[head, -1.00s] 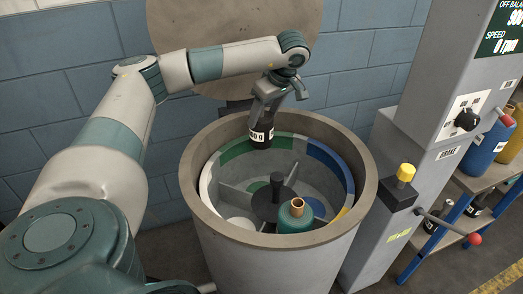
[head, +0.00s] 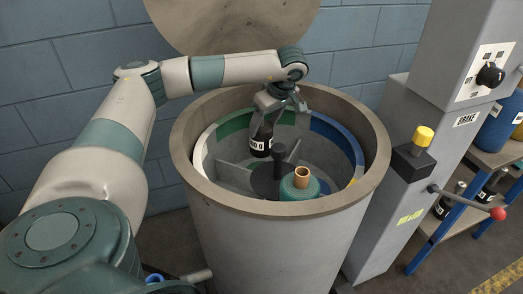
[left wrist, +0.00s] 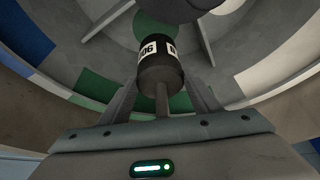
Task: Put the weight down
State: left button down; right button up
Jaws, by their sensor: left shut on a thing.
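The weight (head: 260,145) is a black cylinder with a white label. It hangs upright below my left gripper (head: 266,120), inside the mouth of the round drum (head: 322,208). My left gripper is shut on the weight's thin stem. In the left wrist view the weight (left wrist: 161,68) shows between the fingers, above the basket floor with its green and grey areas. I cannot tell whether its underside touches anything. My right gripper is not in view.
Thin dividers and a coloured ring line the basket. The round lid (head: 230,20) stands open behind. A grey control column (head: 385,200) with a red-knobbed lever stands right.

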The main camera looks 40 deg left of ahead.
aim_at(264, 149)
pick_arm(q)
jog(key=shift+f, duration=2.4)
jog(key=shift+f, duration=0.1)
jog(key=shift+f+b, duration=0.4)
jog(key=shift+f, duration=2)
jog(key=c, duration=0.6)
grip_release()
jog(key=shift+f, duration=0.15)
jog(key=v, duration=1.2)
jog(key=shift+p, duration=0.4)
